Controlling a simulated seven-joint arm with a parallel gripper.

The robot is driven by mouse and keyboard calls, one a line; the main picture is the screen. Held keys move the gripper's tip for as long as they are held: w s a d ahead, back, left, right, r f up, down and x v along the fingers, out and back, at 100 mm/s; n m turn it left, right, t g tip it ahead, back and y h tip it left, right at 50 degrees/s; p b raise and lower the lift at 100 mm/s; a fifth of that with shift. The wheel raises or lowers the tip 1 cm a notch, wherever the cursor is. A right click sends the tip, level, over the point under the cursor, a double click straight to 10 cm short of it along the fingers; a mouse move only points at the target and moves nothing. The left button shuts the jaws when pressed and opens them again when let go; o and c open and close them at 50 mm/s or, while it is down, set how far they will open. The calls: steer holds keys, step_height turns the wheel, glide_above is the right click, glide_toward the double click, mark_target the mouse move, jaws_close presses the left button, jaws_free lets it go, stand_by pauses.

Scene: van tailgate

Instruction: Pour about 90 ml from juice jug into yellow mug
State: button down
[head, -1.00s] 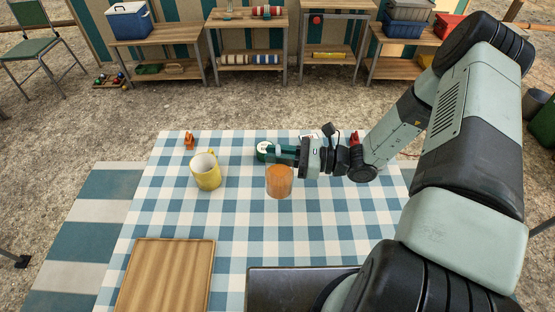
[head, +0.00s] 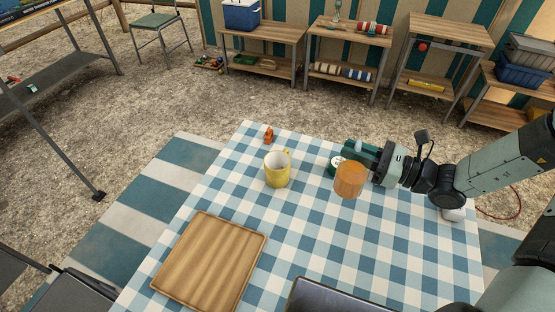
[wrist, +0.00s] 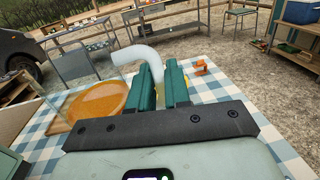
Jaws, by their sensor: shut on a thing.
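The juice jug (head: 349,181) is clear with orange juice in it and looks close to upright. My gripper (head: 362,152) is shut on its handle, and the jug appears raised a little above the checked table. In the wrist view the pale curved handle (wrist: 134,56) is between the fingers (wrist: 163,87), with the orange juice (wrist: 98,102) to their left. The yellow mug (head: 277,171) stands upright on the table, left of the jug and apart from it. In the head view its inside looks pale, with no juice visible.
A wooden tray (head: 209,260) lies at the front left of the table. A small orange object (head: 268,136) stands behind the mug. A dark-edged grey panel (head: 345,298) is at the front. The cloth between mug and jug is clear.

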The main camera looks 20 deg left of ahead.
steer(key=w+a, duration=2)
steer(key=w, duration=0.1)
steer(key=f, duration=1.3)
steer(key=shift+s+a, duration=0.1)
steer(key=shift+s, duration=0.15)
steer(key=shift+r, duration=0.1)
steer(key=s+r+n+y, duration=0.1)
steer(key=s+r+n, duration=0.5)
steer(key=r+n, duration=0.2)
steer(key=shift+s+d+r+n+g+y, duration=0.2)
steer(key=shift+s+r+n+g+y, duration=0.2)
steer(key=shift+n, duration=0.6)
steer(key=shift+s+r+n, duration=0.3)
steer(key=shift+r+n, duration=0.25)
steer(key=shift+n, duration=0.15)
